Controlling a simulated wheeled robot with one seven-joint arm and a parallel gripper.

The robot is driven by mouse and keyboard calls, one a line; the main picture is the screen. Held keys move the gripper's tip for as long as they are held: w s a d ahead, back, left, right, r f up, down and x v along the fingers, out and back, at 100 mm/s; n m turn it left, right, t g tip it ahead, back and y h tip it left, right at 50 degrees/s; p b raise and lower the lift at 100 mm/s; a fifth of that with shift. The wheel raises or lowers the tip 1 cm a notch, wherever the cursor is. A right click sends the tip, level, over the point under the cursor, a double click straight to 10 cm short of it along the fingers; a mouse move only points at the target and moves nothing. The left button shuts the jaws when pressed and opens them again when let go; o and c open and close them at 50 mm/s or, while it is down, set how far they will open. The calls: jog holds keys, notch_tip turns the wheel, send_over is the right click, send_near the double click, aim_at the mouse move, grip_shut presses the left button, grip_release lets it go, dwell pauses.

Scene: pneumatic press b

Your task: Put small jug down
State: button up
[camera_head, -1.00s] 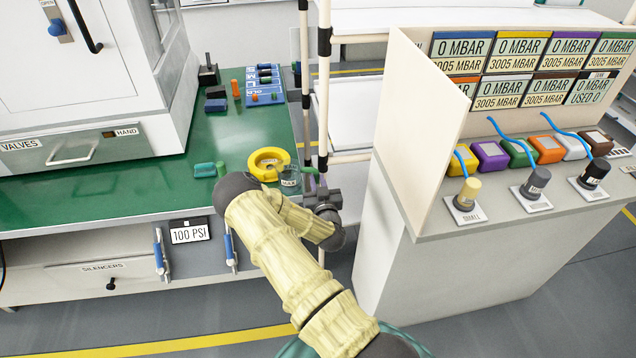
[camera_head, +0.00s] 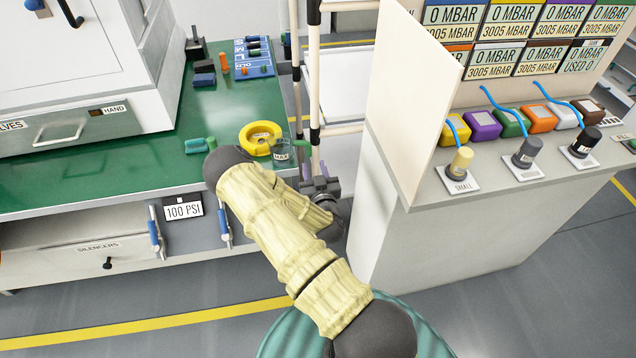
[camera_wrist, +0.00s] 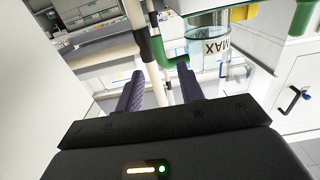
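The small jug (camera_head: 283,153) is a clear cup marked MAX with a green handle (camera_head: 307,146). It stands upright at the right edge of the green bench (camera_head: 150,165), beside a yellow ring-shaped part (camera_head: 259,135). What exactly is under its base cannot be made out. In the wrist view, the jug (camera_wrist: 208,47) is upper right, with its green handle (camera_wrist: 156,45) beyond the fingers. My gripper (camera_wrist: 160,75) has its two dark fingers apart, with nothing clamped between them. In the head view, my gripper (camera_head: 320,172) is right of and below the jug.
A white pole (camera_head: 314,90) rises close behind my gripper. A tall panel (camera_head: 410,105) and its grey cabinet (camera_head: 400,240) stand close on the right. A green cylinder (camera_head: 211,143) and a teal part (camera_head: 195,146) lie left of the ring.

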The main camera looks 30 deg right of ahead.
jog(key=v, duration=0.5)
jog(key=shift+s, duration=0.35)
jog(key=s+a+r+m+g+y, duration=0.2)
jog(key=s+a+r+g+y, duration=0.15)
jog(key=a+r+g, duration=0.6)
jog(key=s+a+r+n+g, duration=0.2)
jog(key=s+r, duration=0.1)
jog(key=s, duration=0.3)
jog(key=s+a+r+n+g+y, duration=0.1)
jog(key=s+a+r+n+g, duration=0.2)
jog(key=s, duration=0.3)
jog(key=shift+r, duration=0.5)
